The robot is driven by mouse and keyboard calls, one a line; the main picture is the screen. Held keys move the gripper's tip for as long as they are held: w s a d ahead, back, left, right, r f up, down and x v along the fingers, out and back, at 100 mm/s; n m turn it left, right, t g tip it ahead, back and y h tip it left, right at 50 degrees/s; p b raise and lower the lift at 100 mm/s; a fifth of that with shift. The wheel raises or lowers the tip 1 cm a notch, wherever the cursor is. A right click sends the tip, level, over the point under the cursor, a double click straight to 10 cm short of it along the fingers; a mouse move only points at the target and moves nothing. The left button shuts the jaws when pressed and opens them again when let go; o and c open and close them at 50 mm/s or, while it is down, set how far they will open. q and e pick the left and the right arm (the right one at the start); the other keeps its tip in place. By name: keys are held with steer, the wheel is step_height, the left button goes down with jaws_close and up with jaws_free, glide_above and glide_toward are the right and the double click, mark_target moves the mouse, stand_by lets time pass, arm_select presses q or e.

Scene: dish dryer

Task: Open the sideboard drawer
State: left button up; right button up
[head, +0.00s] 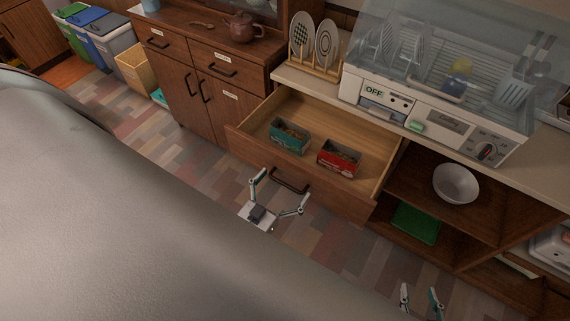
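A wooden drawer (254,128) under the counter is pulled well out. Its inside shows, holding a green box (290,138) and a red box (339,158) with small contents. A dark bar handle (289,181) is on its front. My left gripper (281,184) is wide open and empty just in front of the handle, its fingers spread towards the two ends. I cannot tell whether it touches. My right gripper (420,291) is at the bottom edge, fingers apart and empty, away from the drawer. Its palm is partly cut off.
A dish dryer (440,115) and plate rack (317,65) stand on the counter. Right of the drawer, open shelves hold a white bowl (456,183) and green board (415,223). A brown cabinet (190,95) with shut drawers and a teapot (243,26) stands left.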

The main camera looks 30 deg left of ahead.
arm_select(q)
steer(key=s, duration=1.2)
steer(key=shift+a, duration=0.2)
steer(key=w+d+f+m+g+h, duration=0.1)
steer(key=w+d+m+g+h, duration=0.1)
steer(key=d+m+g, duration=0.2)
steer(key=shift+w+d+f+g, duration=0.15)
steer(key=shift+d+f+g, duration=0.25)
steer(key=shift+d+g, duration=0.85)
steer(key=shift+a+g, duration=0.35)
steer(key=shift+a, duration=0.05)
